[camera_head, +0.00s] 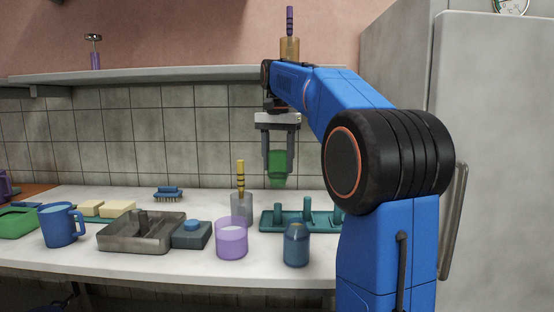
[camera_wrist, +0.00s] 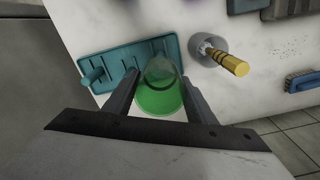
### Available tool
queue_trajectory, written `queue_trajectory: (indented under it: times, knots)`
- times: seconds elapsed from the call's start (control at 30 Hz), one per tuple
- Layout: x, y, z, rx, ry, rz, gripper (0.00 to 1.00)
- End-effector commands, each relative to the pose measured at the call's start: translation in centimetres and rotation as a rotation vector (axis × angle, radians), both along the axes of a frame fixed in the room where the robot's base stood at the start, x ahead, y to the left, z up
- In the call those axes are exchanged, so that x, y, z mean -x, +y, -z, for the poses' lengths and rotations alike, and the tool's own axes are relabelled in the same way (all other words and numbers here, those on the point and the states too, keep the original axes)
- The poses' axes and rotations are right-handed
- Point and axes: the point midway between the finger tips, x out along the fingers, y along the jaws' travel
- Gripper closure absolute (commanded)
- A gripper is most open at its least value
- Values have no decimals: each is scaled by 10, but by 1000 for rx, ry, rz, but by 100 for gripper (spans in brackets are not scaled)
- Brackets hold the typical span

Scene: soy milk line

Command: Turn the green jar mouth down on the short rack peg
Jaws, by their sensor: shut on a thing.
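My gripper (camera_head: 278,165) is shut on the green jar (camera_head: 278,171) and holds it in the air above the counter. The jar's narrower end points down in the head view. In the wrist view the jar (camera_wrist: 160,98) sits between the two fingers. The teal rack (camera_head: 268,224) lies on the counter below, with several upright pegs. The leftmost peg (camera_head: 278,214) looks shorter than the middle peg (camera_head: 308,210). The jar is above the rack's left part, apart from it. In the wrist view the jar hides part of the rack (camera_wrist: 115,62).
A blue-grey jar (camera_head: 297,247) stands in front of the rack, and a purple cup (camera_head: 231,241) to its left. A grey holder (camera_head: 241,209) with a yellow-handled tool stands just left of the rack. A metal tray (camera_head: 120,237) lies further left. A shelf (camera_head: 180,74) runs behind.

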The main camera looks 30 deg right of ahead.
Motion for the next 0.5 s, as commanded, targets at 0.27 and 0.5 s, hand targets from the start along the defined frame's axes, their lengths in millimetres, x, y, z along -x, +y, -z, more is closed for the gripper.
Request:
queue_trajectory:
  times: [0.27,0.5]
  knots:
    - [0,0,23,0,1,0,68]
    - [0,0,42,0,1,0,68]
